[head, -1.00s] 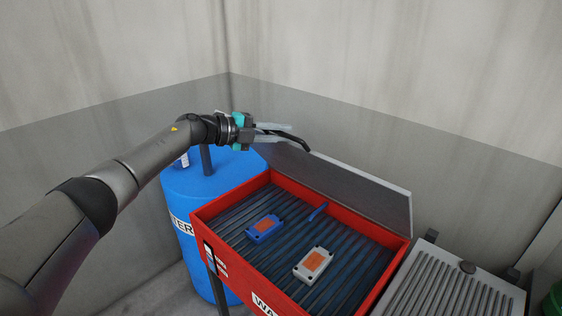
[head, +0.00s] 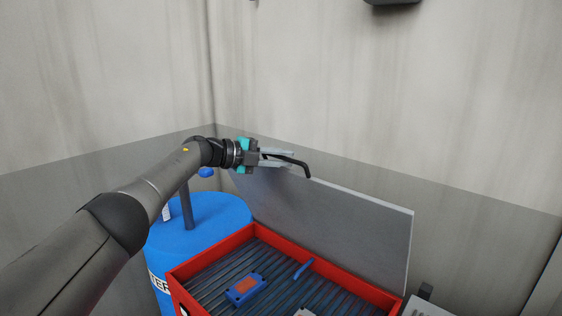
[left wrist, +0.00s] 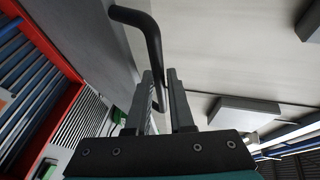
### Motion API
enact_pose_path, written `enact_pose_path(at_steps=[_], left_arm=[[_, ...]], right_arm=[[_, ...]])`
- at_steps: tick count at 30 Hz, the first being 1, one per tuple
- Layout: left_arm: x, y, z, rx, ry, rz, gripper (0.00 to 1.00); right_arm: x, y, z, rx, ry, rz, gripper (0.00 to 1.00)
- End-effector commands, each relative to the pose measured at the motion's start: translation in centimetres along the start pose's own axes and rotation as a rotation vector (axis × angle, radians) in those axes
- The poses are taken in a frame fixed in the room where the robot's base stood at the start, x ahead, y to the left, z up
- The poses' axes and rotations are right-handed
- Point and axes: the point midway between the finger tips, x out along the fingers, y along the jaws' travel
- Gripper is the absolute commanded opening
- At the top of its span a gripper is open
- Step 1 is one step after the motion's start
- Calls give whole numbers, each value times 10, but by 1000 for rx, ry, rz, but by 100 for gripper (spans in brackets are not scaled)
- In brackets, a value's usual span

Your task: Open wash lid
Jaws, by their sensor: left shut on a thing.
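The grey wash lid (head: 350,228) stands steeply raised along the back edge of the red wash box (head: 208,259). Its black bent handle (head: 303,168) is at the lid's top left edge. My left gripper (head: 290,160) is shut on this handle. In the left wrist view the black handle (left wrist: 152,38) runs down between the fingers (left wrist: 160,78), with the grey lid (left wrist: 80,35) on the left. My right gripper is in neither view.
Inside the box, a blue part with an orange label (head: 245,289) and a small blue bar (head: 303,268) lie on the ribbed floor. A blue barrel (head: 205,226) stands at the left. Concrete walls rise close behind the lid.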

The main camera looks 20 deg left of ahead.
Motion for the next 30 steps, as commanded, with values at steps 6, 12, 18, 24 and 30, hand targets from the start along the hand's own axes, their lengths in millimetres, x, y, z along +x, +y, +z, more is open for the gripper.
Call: enact_pose_path(at_steps=[6,12,18,24,30], left_arm=[[0,-2,0,0,0,-3,0],[0,-1,0,0,0,-3,29],[0,-1,0,0,0,-2,45],[0,0,0,0,0,0,45],[-10,1,2,0,-3,0,45]], right_arm=[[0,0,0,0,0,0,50],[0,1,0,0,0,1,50],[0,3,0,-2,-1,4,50],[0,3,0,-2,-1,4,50],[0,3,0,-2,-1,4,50]])
